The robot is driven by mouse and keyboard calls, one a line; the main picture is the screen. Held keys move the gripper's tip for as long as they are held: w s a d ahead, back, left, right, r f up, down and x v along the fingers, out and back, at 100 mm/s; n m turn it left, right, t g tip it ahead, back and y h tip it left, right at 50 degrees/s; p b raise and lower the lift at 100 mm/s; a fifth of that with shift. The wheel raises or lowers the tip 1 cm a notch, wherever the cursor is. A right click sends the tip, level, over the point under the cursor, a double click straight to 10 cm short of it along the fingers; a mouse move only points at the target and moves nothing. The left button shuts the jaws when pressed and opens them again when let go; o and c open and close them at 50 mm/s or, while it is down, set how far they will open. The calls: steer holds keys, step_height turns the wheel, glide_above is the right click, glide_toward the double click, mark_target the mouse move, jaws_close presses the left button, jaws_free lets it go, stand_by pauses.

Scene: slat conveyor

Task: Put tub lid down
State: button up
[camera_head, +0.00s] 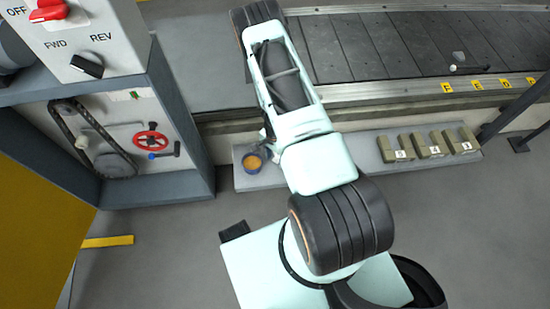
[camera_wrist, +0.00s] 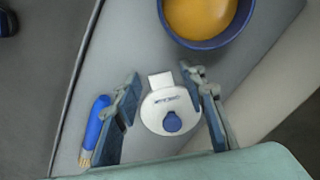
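The tub lid (camera_wrist: 165,98) is a white disc with a blue knob and a small white tab. In the wrist view it lies flat, apparently on the grey ledge, between the fingers of my gripper (camera_wrist: 162,88). The fingers are spread, with a visible gap on the left; the right finger is close to the lid's edge, and contact there is unclear. The blue tub (camera_wrist: 222,42) with orange contents stands open just beyond the lid. In the head view the tub (camera_head: 266,154) is beside my arm, which hides the lid and most of my gripper.
A blue-handled brush (camera_wrist: 96,122) lies left of my gripper on the ledge (camera_head: 350,157). Several numbered tan blocks (camera_head: 428,146) stand at the ledge's right. The slat conveyor (camera_head: 360,45) runs behind. A control cabinet (camera_head: 182,125) with a red handwheel (camera_head: 150,141) stands left.

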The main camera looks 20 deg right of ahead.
steer(key=shift+r+p, duration=0.6)
step_height(320, 180, up, 12)
steer(key=p, duration=0.3)
steer(key=shift+p, duration=0.3)
